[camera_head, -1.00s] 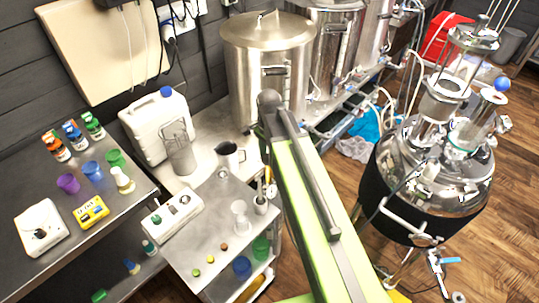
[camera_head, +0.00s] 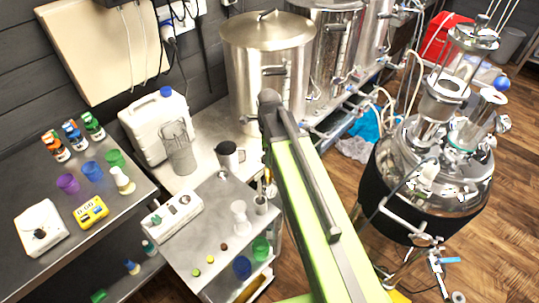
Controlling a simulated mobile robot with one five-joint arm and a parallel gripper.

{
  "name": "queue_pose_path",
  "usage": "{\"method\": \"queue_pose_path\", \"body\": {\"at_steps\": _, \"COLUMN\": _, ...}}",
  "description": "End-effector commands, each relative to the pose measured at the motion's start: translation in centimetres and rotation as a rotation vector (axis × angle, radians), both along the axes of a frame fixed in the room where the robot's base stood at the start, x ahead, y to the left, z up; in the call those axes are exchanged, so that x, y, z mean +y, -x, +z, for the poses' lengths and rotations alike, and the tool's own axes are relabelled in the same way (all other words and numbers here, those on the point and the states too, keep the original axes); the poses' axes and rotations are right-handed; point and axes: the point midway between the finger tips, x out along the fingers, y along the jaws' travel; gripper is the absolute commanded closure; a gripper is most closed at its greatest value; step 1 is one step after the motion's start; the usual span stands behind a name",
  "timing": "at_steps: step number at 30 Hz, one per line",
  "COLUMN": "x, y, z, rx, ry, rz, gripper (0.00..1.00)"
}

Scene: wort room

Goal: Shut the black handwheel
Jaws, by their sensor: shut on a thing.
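My arm runs up from the bottom to a dark joint in front of the nearest steel kettle (camera_head: 238,75). My gripper is not visible; it is hidden behind my own arm. I cannot make out a black handwheel; the kettle's lower front is largely covered by my arm. A steel jug (camera_head: 239,161) stands on the bench below the kettle, left of my arm. Its inside looks dark.
A white jerrycan (camera_head: 150,122) and a clear measuring jug (camera_head: 180,155) stand left of the kettle. A steel cart (camera_head: 204,225) with small cups is in front. A glass-topped vessel (camera_head: 397,190) stands at right. Wood floor shows beyond.

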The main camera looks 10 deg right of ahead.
Motion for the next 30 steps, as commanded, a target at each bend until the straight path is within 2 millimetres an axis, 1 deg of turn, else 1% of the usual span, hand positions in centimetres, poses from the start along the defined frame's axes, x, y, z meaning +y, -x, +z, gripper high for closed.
{"method": "queue_pose_path", "body": {"at_steps": 1, "x": 0.04, "y": -0.3, "z": 0.05, "rx": -0.008, "ry": 0.0, "rz": -0.005, "gripper": 0.92}}
{"method": "queue_pose_path", "body": {"at_steps": 15, "x": 0.07, "y": -0.3, "z": 0.05, "rx": -0.008, "ry": -0.001, "rz": -0.016, "gripper": 0.92}}
{"method": "queue_pose_path", "body": {"at_steps": 16, "x": 0.08, "y": -0.31, "z": 0.05, "rx": -0.008, "ry": -0.001, "rz": -0.016, "gripper": 0.48}}
{"method": "queue_pose_path", "body": {"at_steps": 18, "x": 0.07, "y": -0.29, "z": 0.04, "rx": -0.008, "ry": -0.001, "rz": -0.016, "gripper": 0.39}}
{"method": "queue_pose_path", "body": {"at_steps": 20, "x": 0.06, "y": -0.25, "z": 0.04, "rx": -0.007, "ry": -0.002, "rz": -0.015, "gripper": 0.31}}
{"method": "queue_pose_path", "body": {"at_steps": 30, "x": 0.04, "y": -0.12, "z": 0.22, "rx": -0.004, "ry": 0.0, "rz": -0.015, "gripper": 0.31}}
